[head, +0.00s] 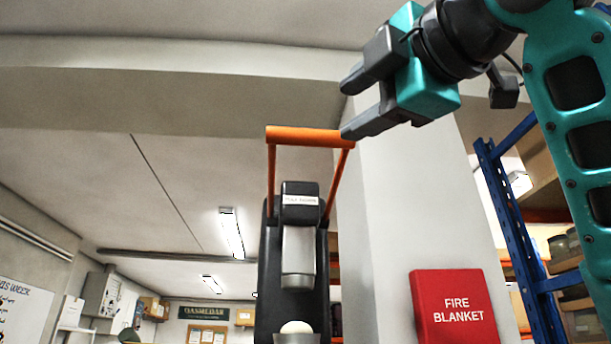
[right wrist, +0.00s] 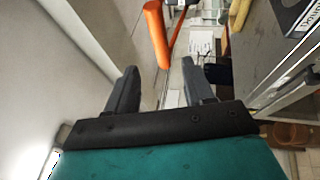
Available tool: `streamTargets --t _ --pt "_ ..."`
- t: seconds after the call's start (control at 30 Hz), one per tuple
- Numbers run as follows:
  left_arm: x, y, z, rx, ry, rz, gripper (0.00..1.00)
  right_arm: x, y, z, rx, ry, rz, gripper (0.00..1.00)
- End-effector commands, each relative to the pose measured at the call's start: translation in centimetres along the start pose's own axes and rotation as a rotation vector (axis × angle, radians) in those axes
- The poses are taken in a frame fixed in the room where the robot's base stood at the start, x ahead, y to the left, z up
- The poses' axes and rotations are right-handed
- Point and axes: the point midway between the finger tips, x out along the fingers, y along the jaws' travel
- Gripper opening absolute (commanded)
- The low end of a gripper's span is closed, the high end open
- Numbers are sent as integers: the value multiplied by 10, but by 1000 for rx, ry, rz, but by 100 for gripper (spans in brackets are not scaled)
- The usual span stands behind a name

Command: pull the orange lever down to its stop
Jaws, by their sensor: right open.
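The orange lever (head: 309,136) is a raised U-shaped bar with a thick crossbar, its two thin arms running down to the sides of a dark upright machine (head: 268,270). My right gripper (head: 345,108) is open and empty, just right of the crossbar's right end, its lower finger close to it; I cannot tell whether they touch. In the right wrist view the lever's orange bar (right wrist: 157,35) shows beyond the fingertips, above the gap between the open fingers (right wrist: 158,78). My left gripper is not in view.
A pale pillar (head: 390,200) stands behind and right of the lever, with a red fire blanket box (head: 455,306) on it. A blue-framed shelf rack (head: 515,235) stands at the right. The space left of the lever is clear.

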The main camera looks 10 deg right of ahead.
Motion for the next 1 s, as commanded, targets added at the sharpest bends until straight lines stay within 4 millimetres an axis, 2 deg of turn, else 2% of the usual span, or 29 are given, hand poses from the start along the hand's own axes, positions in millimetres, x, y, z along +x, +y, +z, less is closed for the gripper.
streamTargets --t 0.3,0.5,0.7,1.0 --pt "-13 4 -13 -7 -8 6 0 67 1 0 3 1 -6 52" --pt "-18 3 -20 -7 -8 5 0 100 1 0 2 0 -3 52" --pt "-19 3 -24 -6 -6 4 0 114 0 0 2 1 -2 52" --pt "-17 0 -29 -4 4 0 0 116 -1 0 2 0 -1 52"
